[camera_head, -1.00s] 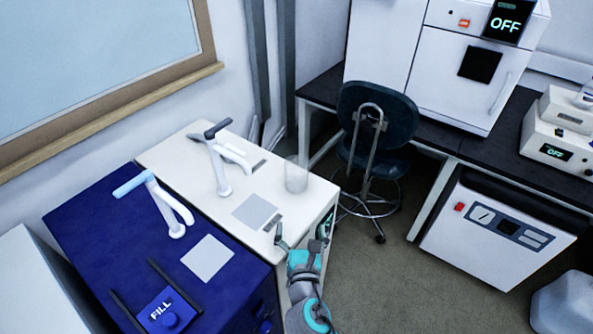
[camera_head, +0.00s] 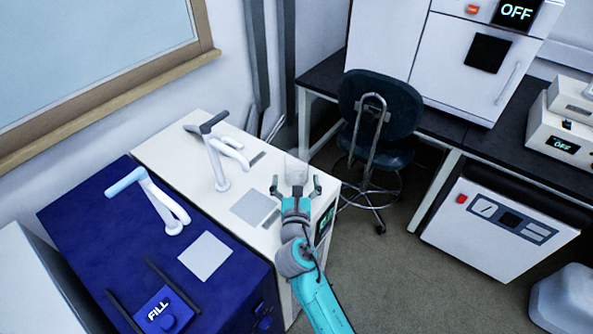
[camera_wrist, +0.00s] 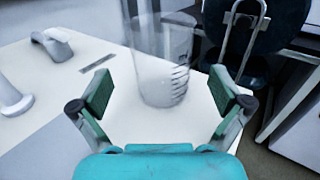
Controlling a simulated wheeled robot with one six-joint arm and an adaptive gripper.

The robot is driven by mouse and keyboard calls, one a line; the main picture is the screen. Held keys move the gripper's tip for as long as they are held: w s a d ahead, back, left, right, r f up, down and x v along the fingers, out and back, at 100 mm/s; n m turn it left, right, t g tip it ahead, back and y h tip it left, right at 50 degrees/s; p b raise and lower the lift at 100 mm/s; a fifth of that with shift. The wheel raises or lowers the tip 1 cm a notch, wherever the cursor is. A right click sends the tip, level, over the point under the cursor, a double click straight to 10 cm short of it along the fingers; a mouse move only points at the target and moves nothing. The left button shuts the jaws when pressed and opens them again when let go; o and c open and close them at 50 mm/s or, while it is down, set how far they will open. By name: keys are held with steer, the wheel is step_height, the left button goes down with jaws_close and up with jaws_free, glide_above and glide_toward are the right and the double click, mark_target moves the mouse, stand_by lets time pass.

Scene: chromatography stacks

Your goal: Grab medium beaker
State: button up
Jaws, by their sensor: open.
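A clear glass beaker (camera_wrist: 161,70) with graduation marks stands upright on the white cabinet top. In the head view the beaker (camera_head: 297,168) is partly hidden behind my gripper. My gripper (camera_head: 296,186) is open and empty, with its two fingers spread on the near side of the beaker. In the wrist view the fingers of my gripper (camera_wrist: 161,92) flank the lower part of the beaker, with a gap on both sides. I cannot tell from these views whether the beaker is between the pads or just beyond them.
The white cabinet (camera_head: 165,148) carries a white dispenser arm (camera_head: 217,160) and a grey square plate (camera_head: 250,207) left of the beaker. A blue cabinet (camera_head: 90,215) with another dispenser stands to its left. A dark chair (camera_head: 378,105) stands close behind on the right.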

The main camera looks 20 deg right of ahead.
mark_target(297, 158)
steer(key=x, duration=0.4)
steer(key=shift+w+d+r, duration=0.2)
steer(key=shift+r, duration=0.05)
steer(key=c, duration=1.3)
